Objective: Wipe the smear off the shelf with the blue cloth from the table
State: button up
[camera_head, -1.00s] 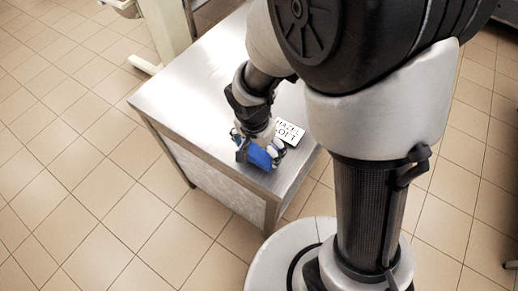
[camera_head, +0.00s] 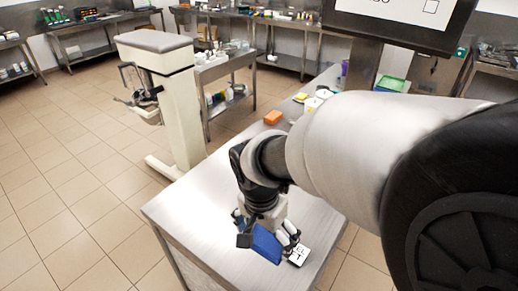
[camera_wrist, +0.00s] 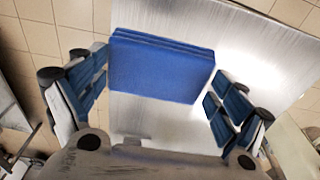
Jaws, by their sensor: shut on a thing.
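The blue cloth (camera_head: 266,245) is a folded, thick pad held in my gripper (camera_head: 267,232), over the near end of the steel table (camera_head: 190,215). In the wrist view the cloth (camera_wrist: 162,68) lies between the two fingers of my gripper (camera_wrist: 160,90), its stacked layers showing along the top edge. The fingers are shut on it. I cannot tell how far the cloth is above the tabletop. I cannot make out the smear, nor which shelf is meant, in these frames.
An orange block (camera_head: 272,117) and small containers stand farther along the table. A cream machine (camera_head: 165,95) stands to the left. Tiled floor (camera_head: 70,190) is open at the left.

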jog(key=o, duration=0.5)
jog(key=c, duration=0.4)
jog(key=shift+d+f, duration=0.1)
